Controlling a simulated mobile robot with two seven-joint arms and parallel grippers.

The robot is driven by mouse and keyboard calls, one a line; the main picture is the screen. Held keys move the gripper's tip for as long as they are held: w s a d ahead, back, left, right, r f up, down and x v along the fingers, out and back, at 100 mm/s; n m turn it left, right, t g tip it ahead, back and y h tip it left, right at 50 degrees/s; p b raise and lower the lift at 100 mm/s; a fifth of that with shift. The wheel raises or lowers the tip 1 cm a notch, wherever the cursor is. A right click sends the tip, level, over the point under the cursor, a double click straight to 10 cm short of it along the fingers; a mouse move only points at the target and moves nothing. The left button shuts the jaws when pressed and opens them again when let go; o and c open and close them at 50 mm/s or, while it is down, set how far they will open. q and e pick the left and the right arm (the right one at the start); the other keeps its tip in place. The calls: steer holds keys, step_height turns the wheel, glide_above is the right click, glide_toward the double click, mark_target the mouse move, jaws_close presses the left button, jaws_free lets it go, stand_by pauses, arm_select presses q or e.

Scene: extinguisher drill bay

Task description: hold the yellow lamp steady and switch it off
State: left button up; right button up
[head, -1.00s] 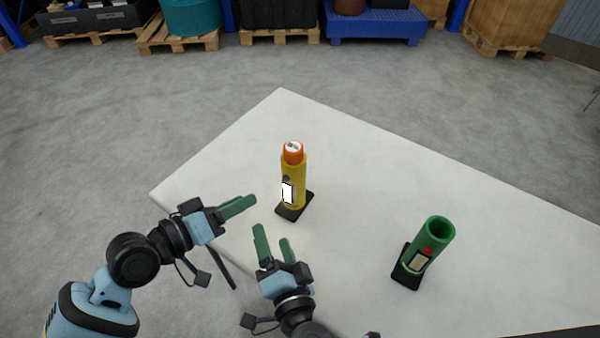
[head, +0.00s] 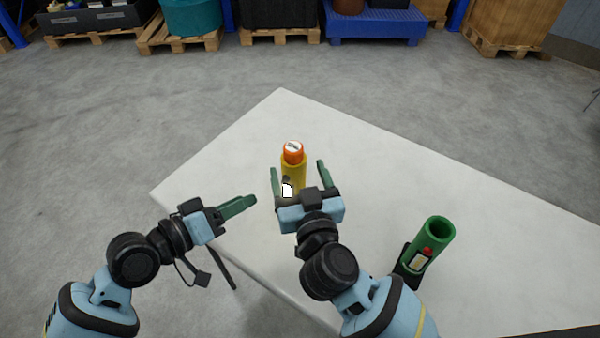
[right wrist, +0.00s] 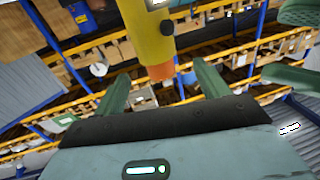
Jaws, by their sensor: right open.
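The yellow lamp (head: 293,170) stands upright on the table, with an orange head, a small dark knob and a white label on its side. Its black base is hidden behind my right gripper. My right gripper (head: 298,168) is open, with one finger on each side of the lamp's body. In the right wrist view the lamp (right wrist: 148,38) appears upside down, beyond and between the fingers (right wrist: 162,84). My left gripper (head: 255,200) is left of the lamp, apart from it and empty. Its two green fingers (right wrist: 296,45) show spread at the right of the right wrist view.
A green open-topped tube (head: 434,240) with a red and pale label stands in a black holder at the right of the pale table (head: 400,180). The table is clear behind the lamp. Pallets and a blue platform (head: 375,25) stand on the floor far behind.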

mark_target(297, 187)
steer(key=shift+r, duration=0.15)
step_height(297, 187, down, 8)
steer(key=shift+r, duration=0.1)
steer(key=x, duration=0.6)
steer(key=shift+w, duration=0.1)
steer(key=shift+w+a, duration=0.1)
steer(key=shift+w, duration=0.6)
steer(key=c, duration=1.4)
arm_select(q)
jaws_close()
arm_select(e)
steer(key=shift+f, duration=0.2)
stand_by(2.1)
